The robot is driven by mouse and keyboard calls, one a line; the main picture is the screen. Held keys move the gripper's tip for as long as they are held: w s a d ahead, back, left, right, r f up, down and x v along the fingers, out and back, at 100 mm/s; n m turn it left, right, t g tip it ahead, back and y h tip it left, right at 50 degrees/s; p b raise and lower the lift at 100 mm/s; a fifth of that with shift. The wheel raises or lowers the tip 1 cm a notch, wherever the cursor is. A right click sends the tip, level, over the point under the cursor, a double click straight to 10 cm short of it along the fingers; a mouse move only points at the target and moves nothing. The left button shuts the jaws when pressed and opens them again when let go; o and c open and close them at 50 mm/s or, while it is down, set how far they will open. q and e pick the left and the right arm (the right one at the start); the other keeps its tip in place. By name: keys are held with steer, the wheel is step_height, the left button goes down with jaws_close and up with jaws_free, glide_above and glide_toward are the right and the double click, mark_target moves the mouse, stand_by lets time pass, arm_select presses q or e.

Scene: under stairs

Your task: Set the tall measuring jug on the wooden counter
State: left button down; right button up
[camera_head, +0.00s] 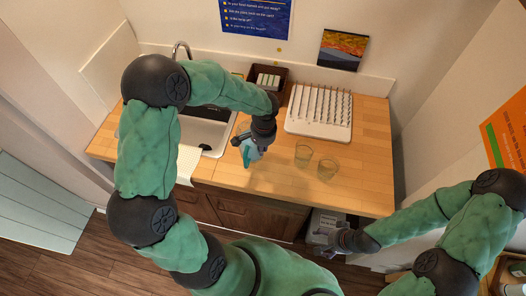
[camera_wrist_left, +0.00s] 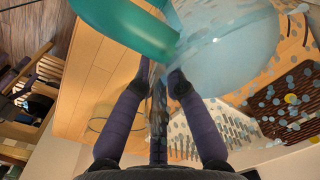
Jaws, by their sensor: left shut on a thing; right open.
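The measuring jug (camera_head: 247,156) shows as a small teal and pale shape below my left gripper (camera_head: 256,142) in the head view. In the left wrist view, its teal handle (camera_wrist_left: 120,30) and clear bluish body (camera_wrist_left: 228,50) fill the top. The fingers of my left gripper (camera_wrist_left: 161,78) are shut on the jug. The jug is over the wooden counter (camera_head: 235,178); I cannot tell whether its base touches the wood. My right gripper (camera_head: 328,241) is open and low, in front of the counter's lower right part.
Two clear glasses (camera_head: 303,154) (camera_head: 327,169) stand right of the jug. A white drying rack (camera_head: 318,128) and a dark crate (camera_head: 270,70) are behind. The counter's front right is clear.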

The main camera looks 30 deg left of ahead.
arm_select(q)
steer(key=shift+w+f, duration=0.4)
steer(key=shift+f, duration=1.4)
steer(key=shift+f, duration=0.15)
steer(key=c, duration=1.3)
jaws_free()
steer(key=shift+r, duration=0.35)
step_height(320, 180, up, 12)
steer(key=shift+s+d+f+p, duration=0.2)
steer(key=shift+d+p, duration=0.1)
steer(key=shift+d, duration=0.05)
